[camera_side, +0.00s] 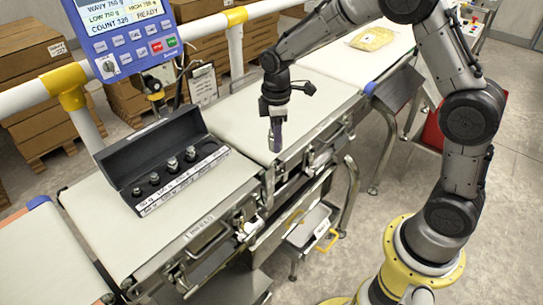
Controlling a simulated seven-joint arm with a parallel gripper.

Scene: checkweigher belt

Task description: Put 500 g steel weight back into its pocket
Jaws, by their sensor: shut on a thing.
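My gripper (275,145) points down above the middle belt, to the right of the weight case. It is shut on the 500 g steel weight, which the fingers hide almost wholly at this size. The open black weight case (143,203) stands on the belts with its lid raised at the back and a labelled front edge. Several steel weights (172,164) stand upright in a row in its pockets. The right end of the row (208,149) shows a dark pocket with no weight standing up from it.
A blue indicator panel (125,35) on a white rail stands behind the case. The middle belt (240,112) is clear around my gripper. A yellow packet (372,39) lies on the far belt. Stacked cartons (35,60) stand behind the line.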

